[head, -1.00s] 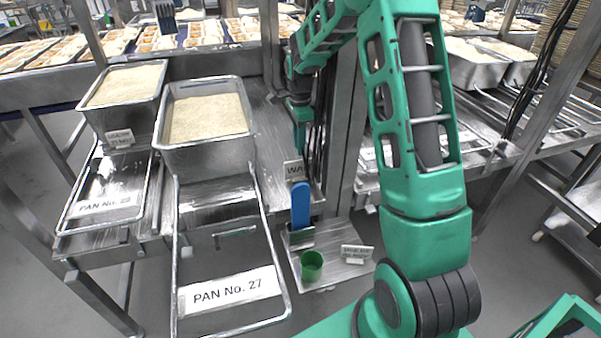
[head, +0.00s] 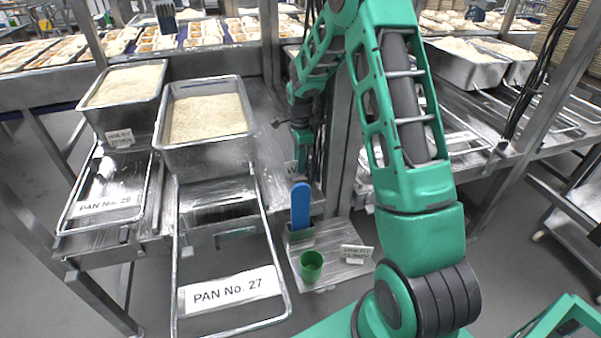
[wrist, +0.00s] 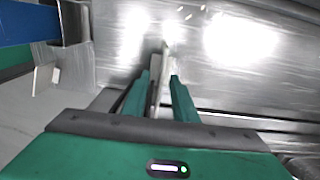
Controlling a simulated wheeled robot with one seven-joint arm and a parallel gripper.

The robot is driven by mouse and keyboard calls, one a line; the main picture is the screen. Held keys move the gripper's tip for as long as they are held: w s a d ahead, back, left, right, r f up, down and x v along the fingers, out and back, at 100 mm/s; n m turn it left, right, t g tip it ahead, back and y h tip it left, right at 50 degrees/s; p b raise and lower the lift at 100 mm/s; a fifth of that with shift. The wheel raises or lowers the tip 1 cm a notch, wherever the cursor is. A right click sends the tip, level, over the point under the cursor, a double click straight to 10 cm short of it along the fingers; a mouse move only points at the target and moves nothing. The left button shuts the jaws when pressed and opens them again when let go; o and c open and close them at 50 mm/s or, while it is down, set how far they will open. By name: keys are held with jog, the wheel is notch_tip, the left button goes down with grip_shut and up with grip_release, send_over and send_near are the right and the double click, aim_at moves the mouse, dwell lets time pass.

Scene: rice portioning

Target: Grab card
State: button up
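A thin pale upright thing (wrist: 155,97), likely the card seen edge-on, shows between the fingers, nearer the left one. I see no clear grip on it. In the head view my gripper hides part of the card.
A blue-handled tool (head: 300,206) stands in a holder just in front. A green cup (head: 311,266) and another small card (head: 356,254) are on the lower tray. Rice pans (head: 205,145) (head: 123,100) stand left; a metal post (head: 345,150) rises close on the right.

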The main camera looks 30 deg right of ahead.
jog(key=shift+f, duration=0.2)
dwell(0.5)
jog(key=shift+c, duration=0.6)
grip_shut()
